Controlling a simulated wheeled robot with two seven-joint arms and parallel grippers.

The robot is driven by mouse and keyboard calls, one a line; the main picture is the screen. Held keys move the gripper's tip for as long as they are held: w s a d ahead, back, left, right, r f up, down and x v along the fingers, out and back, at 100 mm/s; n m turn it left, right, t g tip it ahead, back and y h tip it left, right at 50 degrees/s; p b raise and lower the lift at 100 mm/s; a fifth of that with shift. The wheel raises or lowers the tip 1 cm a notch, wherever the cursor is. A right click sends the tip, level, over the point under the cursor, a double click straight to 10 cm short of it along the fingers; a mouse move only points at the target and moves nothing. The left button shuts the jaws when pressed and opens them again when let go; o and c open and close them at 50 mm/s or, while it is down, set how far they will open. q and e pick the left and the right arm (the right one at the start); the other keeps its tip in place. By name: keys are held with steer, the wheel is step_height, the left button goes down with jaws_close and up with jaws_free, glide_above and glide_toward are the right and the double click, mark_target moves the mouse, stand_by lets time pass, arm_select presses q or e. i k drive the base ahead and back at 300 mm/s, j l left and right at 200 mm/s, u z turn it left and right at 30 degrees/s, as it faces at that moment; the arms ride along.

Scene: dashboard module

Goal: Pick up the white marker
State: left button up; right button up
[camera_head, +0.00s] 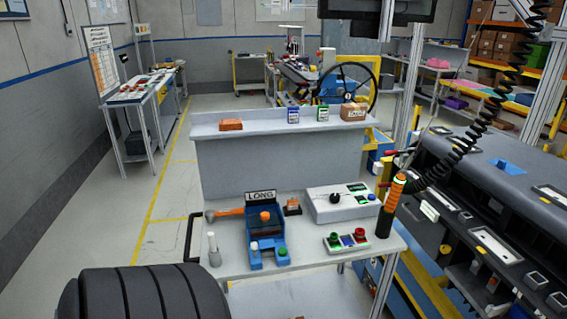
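A small white upright object (214,250), which looks like the white marker, stands near the left front corner of the grey cart top (315,255). It is narrow at the top and wider at its base. It stands left of a blue fixture (268,245) labelled LONG and just right of the black cart handle (194,236). Nothing is seen holding it. Neither of my grippers is in view.
A grey control box (342,203), a button box (346,243) and an orange-handled tool (226,213) are on the cart. A black-and-orange driver (390,207) is at its right, below a coiled cord. A dashboard module (500,205) stands right. A dark ribbed shape covers the lower left.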

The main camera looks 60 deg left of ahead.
mark_target(211, 239)
steer(key=k+u, duration=0.1)
steer(key=u, duration=2.15)
steer(key=k, duration=0.1)
